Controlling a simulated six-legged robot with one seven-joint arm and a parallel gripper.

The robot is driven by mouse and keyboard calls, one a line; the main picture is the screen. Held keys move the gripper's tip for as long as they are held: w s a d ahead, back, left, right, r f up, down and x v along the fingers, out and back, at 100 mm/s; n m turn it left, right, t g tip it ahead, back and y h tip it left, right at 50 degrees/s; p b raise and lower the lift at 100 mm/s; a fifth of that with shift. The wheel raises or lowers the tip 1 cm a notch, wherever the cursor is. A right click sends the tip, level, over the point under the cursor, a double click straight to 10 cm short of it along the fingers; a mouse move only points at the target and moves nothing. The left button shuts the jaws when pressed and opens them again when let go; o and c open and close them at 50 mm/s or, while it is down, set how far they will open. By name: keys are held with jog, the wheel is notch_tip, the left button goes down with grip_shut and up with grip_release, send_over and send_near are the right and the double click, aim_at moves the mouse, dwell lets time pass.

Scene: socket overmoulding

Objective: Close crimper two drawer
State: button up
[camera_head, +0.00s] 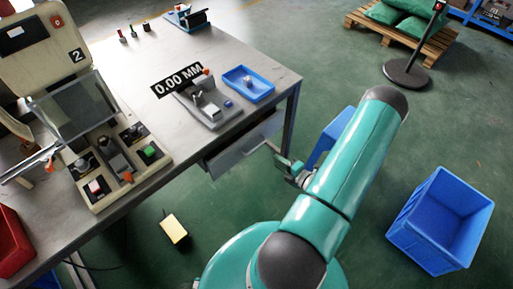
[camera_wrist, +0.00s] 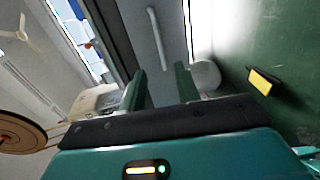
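A grey drawer (camera_head: 238,150) sits under the front edge of the workbench, below the measuring device. In the head view it seems to stick out from the bench, but how far I cannot tell. In the wrist view its grey front (camera_wrist: 175,35) lies ahead, with a pale bar handle (camera_wrist: 157,38). My gripper (camera_head: 285,170) is just off the drawer's right end in the head view. In the wrist view my gripper (camera_wrist: 160,80) is open, its two green fingers apart with nothing between them. The machine marked 2 (camera_head: 62,50) stands at the bench's left.
The grey workbench (camera_head: 180,60) carries a measuring device (camera_head: 208,105) reading 0.00 MM and a blue tray (camera_head: 248,84). A blue crate (camera_head: 440,220) stands on the floor at right, with another partly behind my arm. A yellow-topped object (camera_head: 174,229) lies below the bench.

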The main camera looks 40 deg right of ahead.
jog(key=x, duration=1.2)
jog(key=shift+d, duration=0.1)
grip_shut()
